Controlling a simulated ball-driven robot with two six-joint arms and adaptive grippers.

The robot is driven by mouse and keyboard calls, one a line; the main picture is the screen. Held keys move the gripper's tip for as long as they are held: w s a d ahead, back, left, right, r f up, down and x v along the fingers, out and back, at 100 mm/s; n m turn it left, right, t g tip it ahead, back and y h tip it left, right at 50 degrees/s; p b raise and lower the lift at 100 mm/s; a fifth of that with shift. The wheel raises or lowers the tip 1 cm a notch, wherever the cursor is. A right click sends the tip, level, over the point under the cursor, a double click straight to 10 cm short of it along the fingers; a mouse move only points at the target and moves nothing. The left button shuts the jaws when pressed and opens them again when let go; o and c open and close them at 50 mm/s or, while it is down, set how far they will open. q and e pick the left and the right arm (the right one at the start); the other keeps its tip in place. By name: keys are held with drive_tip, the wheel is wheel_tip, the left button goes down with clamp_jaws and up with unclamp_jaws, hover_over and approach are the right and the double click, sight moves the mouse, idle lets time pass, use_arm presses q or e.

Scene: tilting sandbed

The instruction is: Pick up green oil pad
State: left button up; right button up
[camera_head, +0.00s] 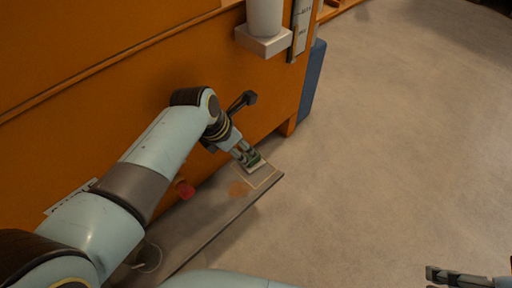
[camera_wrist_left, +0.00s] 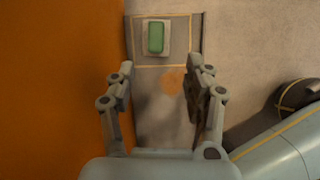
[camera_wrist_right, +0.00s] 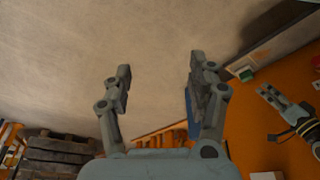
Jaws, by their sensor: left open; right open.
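The green oil pad (camera_wrist_left: 155,37) lies on a small pale square plate (camera_wrist_left: 142,47) near the far end of a narrow grey shelf, inside a thin outlined rectangle. In the head view the pad (camera_head: 254,160) shows as a small green patch by the fingertips. My left gripper (camera_wrist_left: 160,78) is open with nothing between its fingers; in the left wrist view the pad is just beyond the fingertips. It also shows in the head view (camera_head: 247,157). My right gripper (camera_wrist_right: 157,62) is open and empty, away from the shelf, at the bottom right of the head view (camera_head: 440,277).
The shelf (camera_head: 210,222) juts from an orange wall (camera_head: 60,130). A red knob (camera_head: 184,189) is beside my left arm. A white cylinder (camera_head: 264,18) stands on a bracket above. Stacked pallets (camera_wrist_right: 58,155) show in the right wrist view. Floor (camera_head: 400,130) on the right is open.

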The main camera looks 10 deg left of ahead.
sight(251, 158)
use_arm(q)
drive_tip(key=b+x, duration=0.3)
drive_tip(key=x, duration=0.1)
drive_tip(key=shift+w+a+f, duration=0.1)
drive_tip(key=shift+f, duration=0.05)
drive_tip(key=shift+w+d+f+b, duration=0.3)
drive_tip(key=shift+f+b, duration=0.1)
drive_tip(key=shift+f, duration=0.2)
drive_tip(key=shift+b+x, duration=0.9)
drive_tip(key=shift+w+f+b, duration=0.35)
drive_tip(key=shift+f+b, duration=0.4)
drive_tip(key=shift+b, duration=0.05)
use_arm(e)
wheel_tip(251, 158, down, 9)
drive_tip(key=w+t, duration=0.1)
drive_tip(key=t, duration=0.7)
use_arm(q)
drive_tip(key=shift+b+x, duration=0.65)
drive_tip(key=shift+x, duration=0.15)
drive_tip(key=shift+w, duration=0.15)
clamp_jaws()
use_arm(e)
drive_tip(key=w+a+r+n+t+y, duration=0.1)
drive_tip(key=w+r+t, duration=0.4)
drive_tip(key=w+r, duration=0.2)
drive_tip(key=shift+w+a+r, duration=0.15)
drive_tip(key=shift+a+r, duration=0.15)
drive_tip(key=shift+r, duration=0.4)
drive_tip(key=shift+f, duration=0.1)
